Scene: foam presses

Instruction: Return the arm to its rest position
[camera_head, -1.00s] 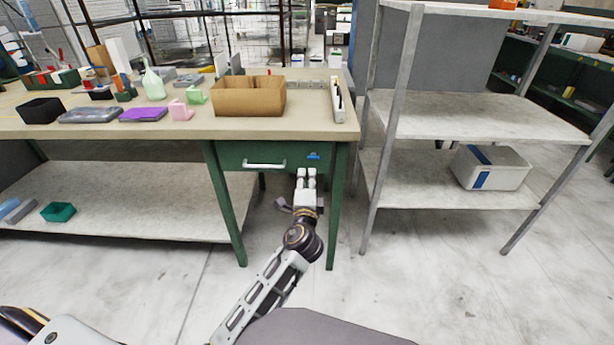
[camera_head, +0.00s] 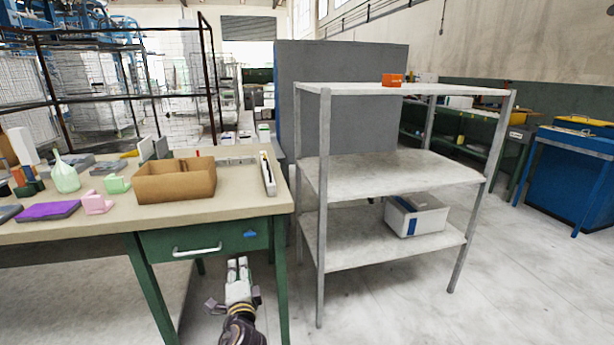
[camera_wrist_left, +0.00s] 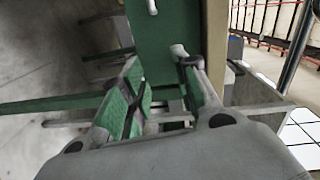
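My left gripper (camera_head: 238,266) is in front of the workbench, low in the head view, just below the right part of the green drawer (camera_head: 215,238) as seen there. Its two fingers are apart and nothing shows between them. In the left wrist view, the open left gripper (camera_wrist_left: 160,72) points at a green panel (camera_wrist_left: 160,35) with white handle-like parts. The drawer looks shut, and its white handle (camera_head: 197,250) is to the upper left of the fingers, apart from them. My right gripper is not in view.
The workbench top (camera_head: 235,203) bears a cardboard box (camera_head: 175,185), a purple item (camera_head: 48,210) and several small things. A grey metal shelf (camera_head: 390,175) stands to the right with a white-grey bin (camera_head: 425,220). Open floor lies in front of the shelf.

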